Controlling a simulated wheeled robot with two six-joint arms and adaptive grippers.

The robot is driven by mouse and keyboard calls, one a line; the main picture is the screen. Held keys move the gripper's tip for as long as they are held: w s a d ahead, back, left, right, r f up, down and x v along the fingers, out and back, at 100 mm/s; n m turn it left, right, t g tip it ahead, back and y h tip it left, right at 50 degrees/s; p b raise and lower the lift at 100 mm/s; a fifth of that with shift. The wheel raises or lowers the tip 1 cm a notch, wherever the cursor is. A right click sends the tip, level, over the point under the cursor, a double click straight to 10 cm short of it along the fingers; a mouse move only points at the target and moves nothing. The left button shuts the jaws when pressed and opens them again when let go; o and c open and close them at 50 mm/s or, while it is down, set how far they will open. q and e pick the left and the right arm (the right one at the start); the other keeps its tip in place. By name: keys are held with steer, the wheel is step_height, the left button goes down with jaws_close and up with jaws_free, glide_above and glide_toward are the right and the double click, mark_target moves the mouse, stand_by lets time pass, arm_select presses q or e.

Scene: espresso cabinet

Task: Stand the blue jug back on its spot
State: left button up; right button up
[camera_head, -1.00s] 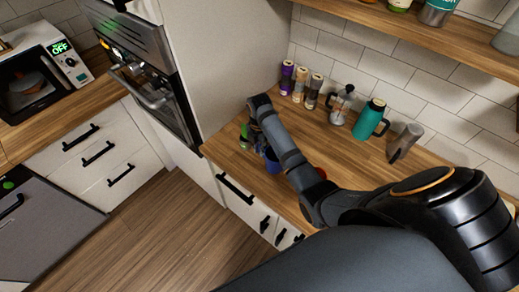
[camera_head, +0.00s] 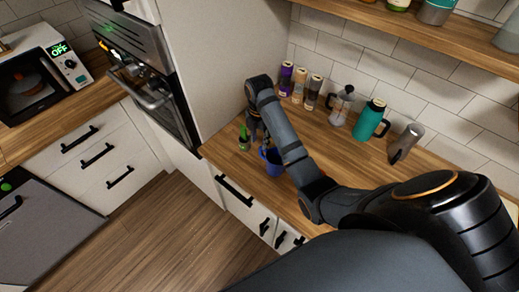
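The blue jug (camera_head: 273,161) is on the wooden counter near its front edge, in the head view. It looks upright, and my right forearm hides part of its right side. My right gripper (camera_head: 257,138) points down just behind and left of the jug, beside a small green bottle. The fingers are small and dark, so whether they touch the jug or are open cannot be told. My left gripper is not in view. No marked spot for the jug can be made out.
The green bottle (camera_head: 244,138) stands close left of the gripper. A tall cabinet side (camera_head: 240,50) bounds the counter's left.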

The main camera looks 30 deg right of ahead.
step_height(320, 180, up, 6)
steer(key=p, duration=0.4)
steer(key=shift+f, duration=0.1)
steer(key=shift+f, duration=0.1)
